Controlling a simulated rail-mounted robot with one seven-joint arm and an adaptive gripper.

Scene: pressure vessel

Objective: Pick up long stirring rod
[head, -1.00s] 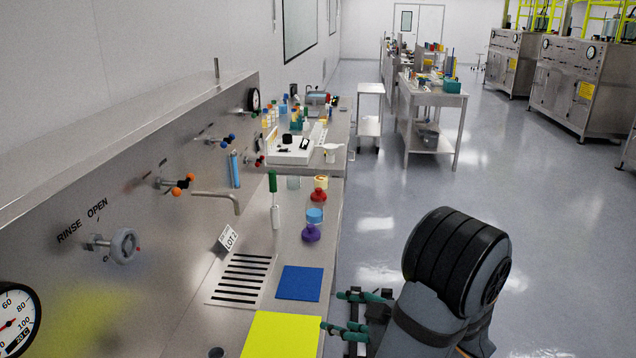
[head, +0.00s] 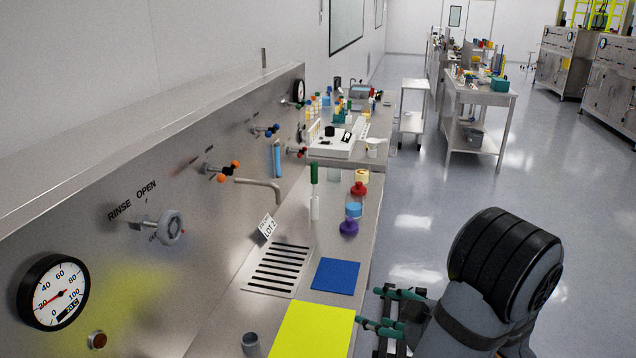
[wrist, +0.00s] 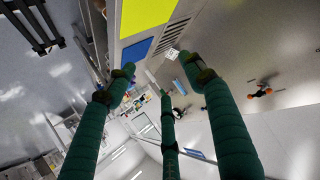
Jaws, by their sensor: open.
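No object is clearly recognisable as the long stirring rod. A slim upright item with a green top and white lower part (head: 315,192) stands on the steel counter (head: 340,215), and may be it. A blue tube (head: 277,158) hangs upright at the steel panel. My gripper (head: 390,310) has green fingers, open and empty, off the counter's right edge near the yellow sheet. In the wrist view my open gripper (wrist: 163,82) shows three spread green fingers with nothing between them.
A yellow sheet (head: 312,332) and blue mat (head: 336,275) lie on the near counter beside a slotted drain (head: 278,268). Purple (head: 349,228) and red (head: 359,189) stoppered items stand behind. A faucet (head: 262,186) juts out.

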